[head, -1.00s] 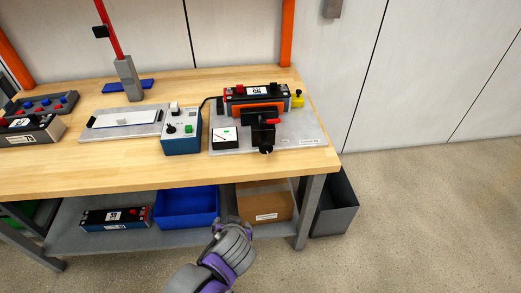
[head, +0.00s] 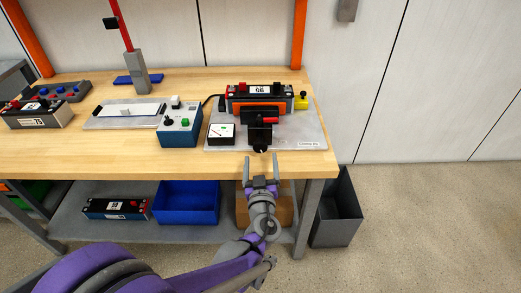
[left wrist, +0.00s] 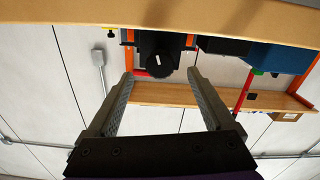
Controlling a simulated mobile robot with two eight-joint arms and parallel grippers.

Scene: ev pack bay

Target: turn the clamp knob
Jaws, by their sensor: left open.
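The black clamp (head: 260,134) stands at the front of a grey fixture plate (head: 305,142) on the bench. Its small black knob (head: 260,149) faces the bench's front edge. The knob (left wrist: 160,64) also shows in the left wrist view, beyond the fingertips and between them. My left gripper (head: 261,161) is open and empty, with its two fingers pointing at the knob from in front of the bench edge. The fingers look apart from the knob. My right gripper is not in view.
A battery module (head: 258,98) sits behind the clamp. A small meter (head: 221,133) and a blue control box (head: 180,126) stand to the left. A yellow part (head: 301,102) is at the right. Below are a blue bin (head: 187,203) and a grey bin (head: 338,212).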

